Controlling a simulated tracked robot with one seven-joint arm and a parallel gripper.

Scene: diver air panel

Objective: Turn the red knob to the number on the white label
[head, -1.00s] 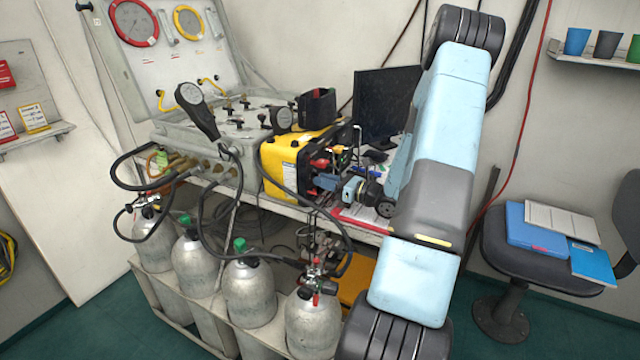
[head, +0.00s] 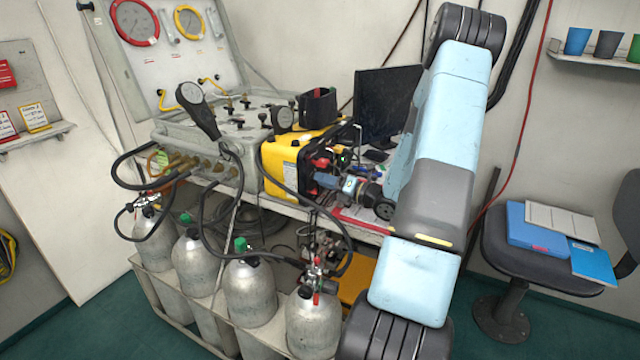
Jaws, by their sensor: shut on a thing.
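The yellow box (head: 283,165) stands on the bench beside the grey air panel case. Red parts show on its right-hand face. The upper red part (head: 319,162) is clear of my gripper. My gripper (head: 318,181) reaches in from the right, level with that face, its jaws closed at a red knob (head: 311,188). The knob is mostly hidden by the jaws, so its pointer and any numbers cannot be read. A white label on the yellow box is too small to read.
Black hoses loop in front of the yellow box and down to the grey cylinders (head: 250,291). A dark monitor (head: 388,105) stands behind my gripper. A chair (head: 540,245) with blue folders is at right.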

